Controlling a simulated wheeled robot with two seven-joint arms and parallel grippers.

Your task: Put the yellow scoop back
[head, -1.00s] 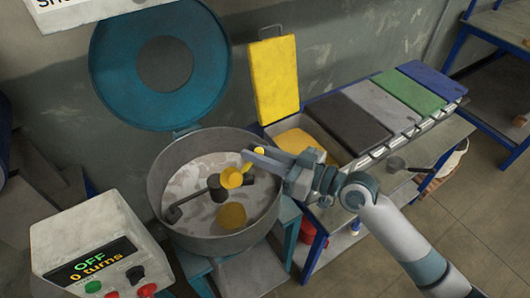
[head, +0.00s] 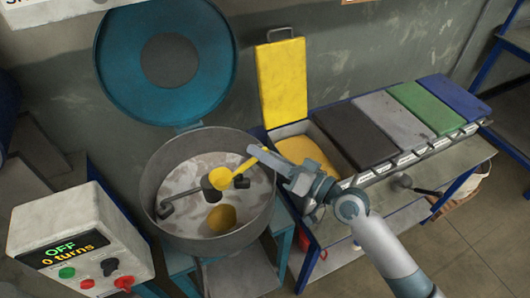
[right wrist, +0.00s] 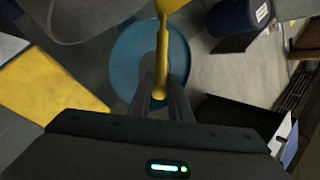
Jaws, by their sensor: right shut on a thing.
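The yellow scoop (head: 221,174) is held by its handle over the mixer pan, and it also shows in the right wrist view (right wrist: 176,38). My right gripper (head: 258,153) is shut on the handle, reaching in from the right above the pan's rim. The round grey pan (head: 180,238) holds pale material, a dark mixing arm and a mound of yellow powder (head: 221,217). A bin with yellow powder (head: 306,149) stands right of the pan, its yellow lid (head: 283,84) raised upright. My left gripper is not in view.
The pan's round teal lid (head: 122,62) stands open behind it. Closed bins with black (head: 353,138), grey, green and blue lids run rightward. A control box (head: 75,240) reading OFF, 0 turns stands front left.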

